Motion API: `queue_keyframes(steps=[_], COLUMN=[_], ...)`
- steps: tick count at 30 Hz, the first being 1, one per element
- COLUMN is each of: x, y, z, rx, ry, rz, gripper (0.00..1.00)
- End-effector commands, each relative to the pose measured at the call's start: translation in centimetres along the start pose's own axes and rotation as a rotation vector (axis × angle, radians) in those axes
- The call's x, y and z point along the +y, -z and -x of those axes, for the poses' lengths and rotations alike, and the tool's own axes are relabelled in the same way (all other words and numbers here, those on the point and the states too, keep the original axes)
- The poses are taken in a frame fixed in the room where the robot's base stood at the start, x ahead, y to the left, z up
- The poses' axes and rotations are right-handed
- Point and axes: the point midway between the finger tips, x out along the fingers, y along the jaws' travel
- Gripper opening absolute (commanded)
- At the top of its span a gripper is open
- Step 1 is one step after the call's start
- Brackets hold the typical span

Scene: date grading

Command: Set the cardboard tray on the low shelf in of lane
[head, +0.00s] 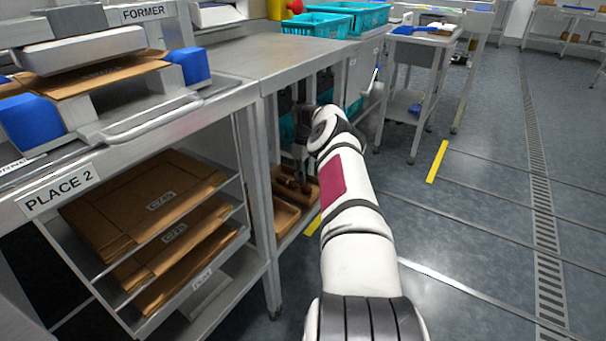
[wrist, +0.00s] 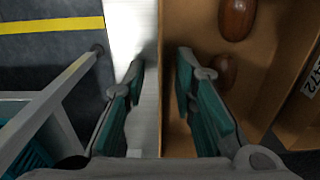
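A brown cardboard tray (head: 310,191) sits low under the steel bench, apparently on the low shelf, partly hidden by my arm. In the wrist view the tray (wrist: 180,65) fills the right half and holds brown dates (wrist: 236,18). My gripper (wrist: 160,65) is open, with its teal fingers apart. The tray's near wall lies between them: the left finger is over the bare metal shelf (wrist: 130,30), the right finger over the tray's inside. I see a gap on both sides of the wall. In the head view my gripper (head: 301,170) is dark and small at the tray.
Another cardboard tray (head: 286,216) sits beside it, nearer. Flat cardboard blanks (head: 150,205) fill the rack under the PLACE 2 label. Bench legs (head: 262,200) stand close left of my arm. Teal crates (head: 312,24) are on the bench. The floor at right is clear.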

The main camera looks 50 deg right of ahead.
Motion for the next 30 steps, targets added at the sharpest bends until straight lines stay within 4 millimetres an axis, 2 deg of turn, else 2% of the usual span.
queue_keyframes(steps=[8, 13, 21, 25, 30], x=[0.0, 0.0, 0.0, 0.0, 0.0], y=[0.0, 0.0, 0.0, 0.0, 0.0], z=[0.5, 2.5, 6.8, 7.8, 7.8], rx=[0.001, 0.001, -0.001, -0.001, 0.000], ry=[-0.001, -0.001, -0.001, 0.000, 0.001], rz=[-0.001, 0.000, 0.000, 0.000, 0.000], gripper=[0.25, 0.25, 0.25, 0.25, 0.25])
